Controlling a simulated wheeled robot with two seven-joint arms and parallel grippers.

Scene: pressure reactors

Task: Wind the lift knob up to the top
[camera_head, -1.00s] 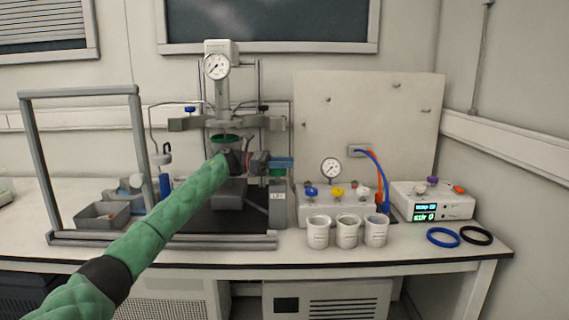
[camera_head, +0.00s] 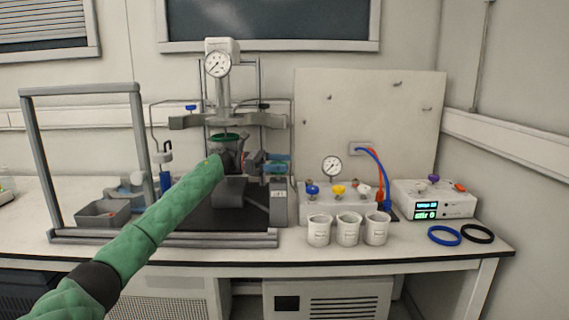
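The pressure reactor stands at the back centre with a round gauge (camera_head: 217,65) and a clamp head (camera_head: 185,122). Below the head is a vessel with a green rim (camera_head: 223,136), partly behind my arm. A grey lift housing (camera_head: 278,206) with a small label stands right of the black base. My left gripper (camera_head: 278,163) is over the top of this housing, with blue-teal parts at its end. The lift knob is largely hidden there by the gripper, and I cannot tell whether the fingers grip it. My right gripper is not in view.
A grey frame (camera_head: 137,145) stands on the left around a grey tray (camera_head: 103,213). White beakers (camera_head: 347,229) stand in front of a valve box with coloured knobs (camera_head: 338,190). A controller (camera_head: 433,200) and blue (camera_head: 444,235) and black rings (camera_head: 477,233) lie right.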

